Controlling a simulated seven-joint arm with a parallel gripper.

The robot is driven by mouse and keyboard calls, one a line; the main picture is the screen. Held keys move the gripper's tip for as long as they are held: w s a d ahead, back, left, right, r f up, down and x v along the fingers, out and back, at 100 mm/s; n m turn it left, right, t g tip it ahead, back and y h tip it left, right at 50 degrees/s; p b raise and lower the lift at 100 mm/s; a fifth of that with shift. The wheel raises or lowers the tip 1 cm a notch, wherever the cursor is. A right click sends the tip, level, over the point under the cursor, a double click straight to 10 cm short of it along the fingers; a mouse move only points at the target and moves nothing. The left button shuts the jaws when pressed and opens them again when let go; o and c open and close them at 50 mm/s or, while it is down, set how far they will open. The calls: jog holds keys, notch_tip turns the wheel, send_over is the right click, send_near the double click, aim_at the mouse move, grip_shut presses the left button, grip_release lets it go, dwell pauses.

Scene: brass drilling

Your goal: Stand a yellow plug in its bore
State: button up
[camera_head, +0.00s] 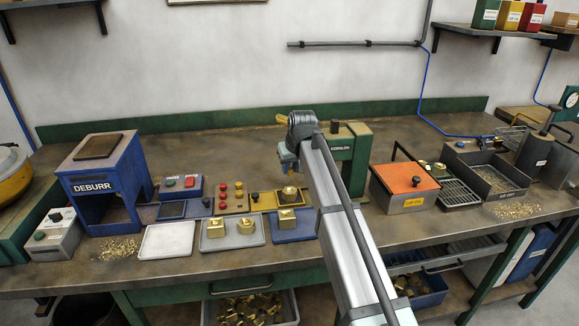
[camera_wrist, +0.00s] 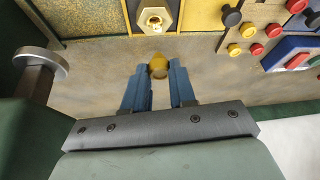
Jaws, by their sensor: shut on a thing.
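In the wrist view my gripper (camera_wrist: 159,72) has its blue fingers shut on a yellow plug (camera_wrist: 158,60), whose rounded end shows between the fingertips. Just beyond the plug in that view is a brass hexagonal part (camera_wrist: 153,20) with a round opening, seated in a yellow fixture (camera_wrist: 113,20). The plug is apart from this part in the picture; its height above the bench cannot be told. In the head view the brass part (camera_head: 290,193) sits in the yellow fixture (camera_head: 264,203).
A panel of red knobs and small yellow plugs (camera_wrist: 233,50) is beside the fixture in the wrist view. A green drill stand (camera_head: 358,150) is close to my arm. Trays with brass blocks (camera_head: 217,228) lie in front. A blue deburr station (camera_head: 95,178) stands left.

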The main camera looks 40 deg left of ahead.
jog(key=shift+f, duration=0.2)
jog(key=shift+f, duration=2.6)
jog(key=shift+f, duration=0.5)
dwell(1.1)
jog(key=o, duration=0.9)
jog(key=shift+o, duration=0.2)
jog(key=o, duration=0.4)
jog(key=shift+r, duration=0.1)
